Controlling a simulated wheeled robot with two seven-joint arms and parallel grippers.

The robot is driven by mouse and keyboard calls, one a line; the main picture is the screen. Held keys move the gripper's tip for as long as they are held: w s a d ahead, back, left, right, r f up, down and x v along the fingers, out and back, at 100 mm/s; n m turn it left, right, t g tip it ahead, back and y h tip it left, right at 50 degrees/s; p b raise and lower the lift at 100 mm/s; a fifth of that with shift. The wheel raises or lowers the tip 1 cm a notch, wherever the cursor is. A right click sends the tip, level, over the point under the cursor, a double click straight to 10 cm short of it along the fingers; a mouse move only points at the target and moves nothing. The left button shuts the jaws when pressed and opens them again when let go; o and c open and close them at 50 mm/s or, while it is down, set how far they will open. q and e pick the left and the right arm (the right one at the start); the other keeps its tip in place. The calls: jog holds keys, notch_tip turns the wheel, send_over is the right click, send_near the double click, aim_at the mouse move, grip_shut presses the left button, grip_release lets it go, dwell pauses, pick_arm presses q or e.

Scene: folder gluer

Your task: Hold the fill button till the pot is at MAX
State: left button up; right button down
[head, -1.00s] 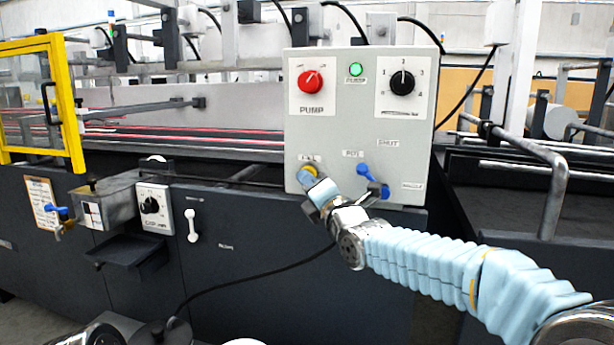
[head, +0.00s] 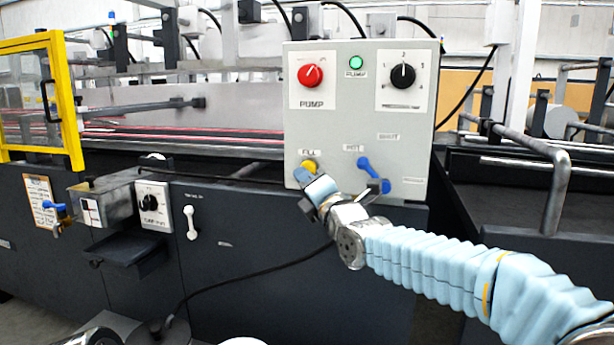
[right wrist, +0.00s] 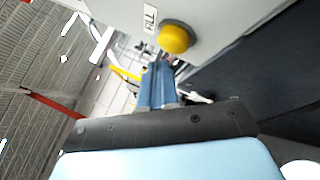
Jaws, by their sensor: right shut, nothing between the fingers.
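The yellow fill button (head: 309,166) sits low on the left of the grey control panel, under a FILL label. It also shows in the right wrist view (right wrist: 176,38). My right gripper (head: 306,182) is shut and empty, just below the button in the head view. In the right wrist view its blue fingers (right wrist: 157,84) lie close beside the button and look slightly apart from it. A grey metal box (head: 102,203) with a small gauge window (head: 90,211) at the left may be the pot; its level is too small to read. My left gripper is not in view.
The control panel (head: 360,125) carries a red pump knob (head: 311,76), a lit green lamp (head: 356,62), a black dial (head: 403,76) and a blue lever (head: 373,173) right of my gripper. A yellow-framed guard (head: 68,100) stands at the left.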

jog(key=shift+s+a+b, duration=0.25)
jog(key=shift+s+b, duration=0.15)
jog(key=shift+s, duration=0.4)
jog(key=shift+s+a+b, duration=0.25)
jog(key=shift+s+b, duration=0.1)
jog(key=shift+s, duration=0.45)
jog(key=shift+s+a+b, duration=0.25)
jog(key=shift+s+b, duration=0.15)
jog(key=shift+s, duration=0.4)
